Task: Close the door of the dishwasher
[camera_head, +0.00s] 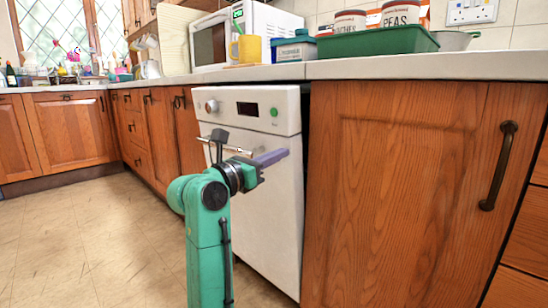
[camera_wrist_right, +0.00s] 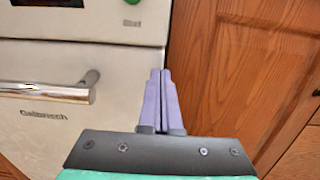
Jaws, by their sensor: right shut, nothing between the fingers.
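The white dishwasher (camera_head: 275,215) stands under the counter, with its control panel and green button above the door. Its door looks upright or nearly so. I cannot tell whether it is fully shut. The silver bar handle (camera_head: 232,149) runs across the upper door and also shows in the right wrist view (camera_wrist_right: 50,92). My right gripper (camera_head: 284,154) has its purple fingers together and empty, in front of the upper right of the door. In the right wrist view the fingertips (camera_wrist_right: 160,72) are near the door's right edge, right of the handle. Contact cannot be told. My left gripper is not in view.
A wooden cabinet (camera_head: 390,190) with a dark handle stands right of the dishwasher, past a dark gap. More cabinets (camera_head: 70,133) line the left. The counter above holds a green tray (camera_head: 375,42), a yellow mug (camera_head: 248,48) and a microwave. The tiled floor (camera_head: 90,240) is clear.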

